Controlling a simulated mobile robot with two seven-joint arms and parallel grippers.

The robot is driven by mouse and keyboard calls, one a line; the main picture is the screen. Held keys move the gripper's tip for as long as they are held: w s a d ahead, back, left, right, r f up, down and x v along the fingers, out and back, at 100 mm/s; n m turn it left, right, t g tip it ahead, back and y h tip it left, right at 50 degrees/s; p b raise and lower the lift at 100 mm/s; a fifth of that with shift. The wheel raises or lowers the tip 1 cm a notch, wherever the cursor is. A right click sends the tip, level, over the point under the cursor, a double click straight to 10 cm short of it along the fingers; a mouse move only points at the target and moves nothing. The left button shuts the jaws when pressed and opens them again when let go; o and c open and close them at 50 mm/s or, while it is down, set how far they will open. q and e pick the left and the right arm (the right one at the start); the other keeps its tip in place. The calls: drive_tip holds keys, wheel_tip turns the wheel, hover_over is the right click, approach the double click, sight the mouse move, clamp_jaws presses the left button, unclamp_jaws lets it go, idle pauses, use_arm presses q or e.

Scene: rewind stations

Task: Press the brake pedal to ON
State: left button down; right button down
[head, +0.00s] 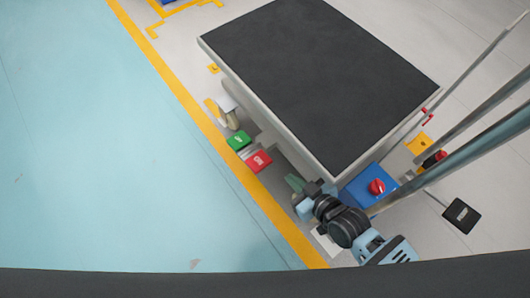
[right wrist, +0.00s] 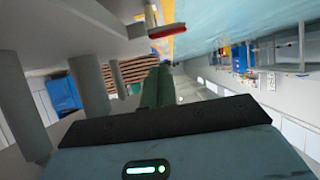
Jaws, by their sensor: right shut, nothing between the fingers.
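Two pedal plates sit near the floor beside the black-topped table: a green one (head: 239,140) and a red one (head: 259,161). Both carry small white lettering that I cannot read surely. In the right wrist view the red plate (right wrist: 182,30) shows edge-on at the top, tilted, with a grey part beside it. My right gripper (head: 293,183) has greenish fingers, is shut and empty, and is low by the table's near side, to the right of and below the red plate, apart from it. Its fingers (right wrist: 158,88) also show in the right wrist view. My left gripper is not in view.
The black-topped table (head: 315,75) overhangs close to the pedals. A blue box with a red knob (head: 377,187) stands beside my right arm. A black pad (head: 461,215) lies at the right. The blue-green floor (head: 100,150) left of the yellow line (head: 185,95) is clear.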

drive_tip(key=shift+w+a, duration=0.1)
drive_tip(key=shift+w, duration=0.1)
idle(0.3)
drive_tip(key=b+x, duration=0.5)
drive_tip(key=x, duration=0.5)
drive_tip(key=shift+s, duration=0.1)
